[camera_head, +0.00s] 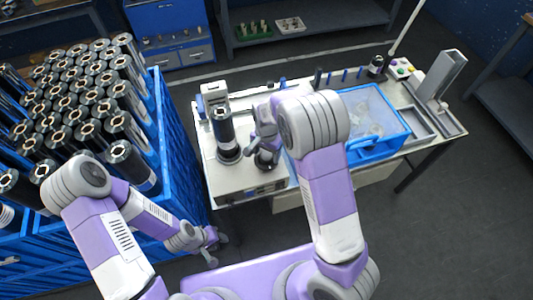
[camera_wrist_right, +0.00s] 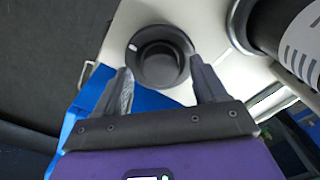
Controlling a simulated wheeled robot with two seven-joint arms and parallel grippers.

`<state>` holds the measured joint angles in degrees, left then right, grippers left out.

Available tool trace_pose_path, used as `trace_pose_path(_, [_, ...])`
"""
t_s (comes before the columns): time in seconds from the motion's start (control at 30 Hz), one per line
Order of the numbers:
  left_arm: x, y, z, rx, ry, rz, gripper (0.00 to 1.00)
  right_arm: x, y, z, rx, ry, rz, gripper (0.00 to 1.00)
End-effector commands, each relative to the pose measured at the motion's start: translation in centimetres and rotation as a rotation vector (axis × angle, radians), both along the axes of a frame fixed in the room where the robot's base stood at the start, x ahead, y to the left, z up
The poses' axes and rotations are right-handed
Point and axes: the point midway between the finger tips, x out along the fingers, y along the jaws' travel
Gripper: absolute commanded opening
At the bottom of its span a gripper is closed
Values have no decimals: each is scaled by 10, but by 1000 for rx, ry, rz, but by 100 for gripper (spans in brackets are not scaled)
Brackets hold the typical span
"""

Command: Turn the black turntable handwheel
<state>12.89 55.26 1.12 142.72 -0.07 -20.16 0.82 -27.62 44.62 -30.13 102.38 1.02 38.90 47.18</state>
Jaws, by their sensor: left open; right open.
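The black turntable handwheel (camera_wrist_right: 158,55) is round with a raised centre and sits on the pale machine top in the right wrist view. In the head view it is a dark shape (camera_head: 266,160), partly covered by my right gripper (camera_head: 267,148). My right gripper is open, and its fingertips (camera_wrist_right: 160,66) lie on either side of the handwheel's near edge. I cannot tell whether they touch it. A dark roll (camera_head: 225,132) stands upright on the machine left of the handwheel. My left gripper (camera_head: 212,241) is open and empty, low in front of the machine's left corner.
A blue crate (camera_head: 182,160) packed with several upright dark rolls stands at the left. A blue box with a clear lid (camera_head: 368,112) sits on the bench (camera_head: 412,152) to the right. Grey floor (camera_head: 450,220) is free at the right front.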

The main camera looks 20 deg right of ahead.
Motion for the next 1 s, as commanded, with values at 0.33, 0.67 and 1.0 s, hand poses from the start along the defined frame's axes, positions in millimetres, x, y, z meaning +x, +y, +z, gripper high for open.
trace_pose_path(0.33, [0, 0, -1, 0, -1, 0, 43, 0, 0, -8, 0, 0, 1, 71])
trace_pose_path(0.67, [0, 0, -1, 0, -1, 0, 43, 0, 0, -7, 1, 1, 1, 25])
trace_pose_path(1.0, [0, 0, 0, 0, -1, 0, 43, 0, 0, -7, 1, 1, 31, 15])
